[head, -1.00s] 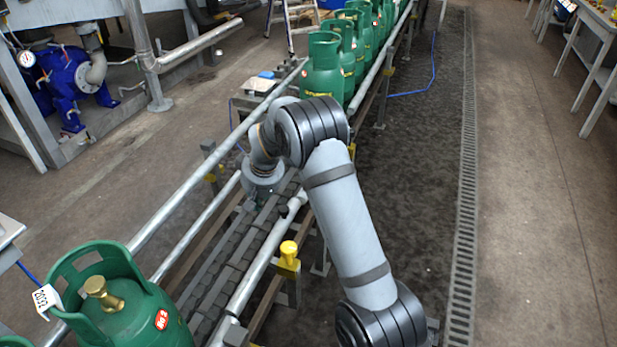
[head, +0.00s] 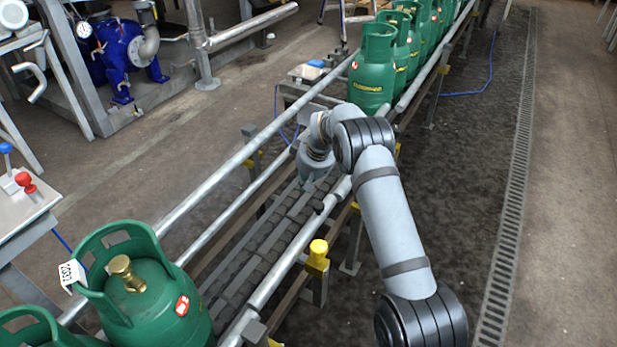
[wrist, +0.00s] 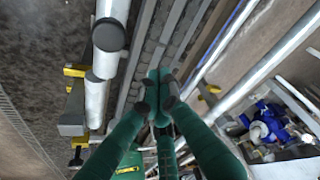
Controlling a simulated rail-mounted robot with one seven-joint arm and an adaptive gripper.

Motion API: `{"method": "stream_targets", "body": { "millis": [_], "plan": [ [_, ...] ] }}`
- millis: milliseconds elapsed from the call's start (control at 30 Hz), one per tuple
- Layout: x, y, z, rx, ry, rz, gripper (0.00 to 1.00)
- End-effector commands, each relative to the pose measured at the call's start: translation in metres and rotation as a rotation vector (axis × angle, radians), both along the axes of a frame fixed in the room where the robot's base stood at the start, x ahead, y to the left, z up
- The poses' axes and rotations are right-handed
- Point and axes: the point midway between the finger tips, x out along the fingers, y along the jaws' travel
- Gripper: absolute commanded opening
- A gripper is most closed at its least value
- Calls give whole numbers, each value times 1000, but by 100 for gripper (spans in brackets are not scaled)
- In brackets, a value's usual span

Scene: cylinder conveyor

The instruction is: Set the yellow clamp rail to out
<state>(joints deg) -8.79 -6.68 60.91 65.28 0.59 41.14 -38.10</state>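A yellow clamp with a rounded yellow knob (head: 318,250) sits on a post beside the silver rail (head: 275,278) on the conveyor's right side. I cannot tell whether this rail stands in or out. The rail's dark capped end also shows in the wrist view (wrist: 110,35), with yellow clamp parts (wrist: 75,71) left of the pipe. My gripper (wrist: 159,85) hangs over the bare conveyor, beyond the knob in the head view and apart from it. Its green fingers look closed together with nothing visible between them. In the head view the fingertips are mostly hidden by my wrist.
Green gas cylinders stand at the near left (head: 150,290) and in a row at the far end (head: 372,70). A second silver rail (head: 230,175) runs along the left. A table with red and blue knobs (head: 22,195) stands at left.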

Motion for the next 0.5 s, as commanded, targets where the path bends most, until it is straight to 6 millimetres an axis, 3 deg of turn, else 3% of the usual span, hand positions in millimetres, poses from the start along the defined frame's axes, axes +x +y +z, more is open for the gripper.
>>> {"method": "stream_targets", "body": {
  "millis": [500],
  "plan": [
    [-31,-21,-8,0,0,1,0]
  ]
}}
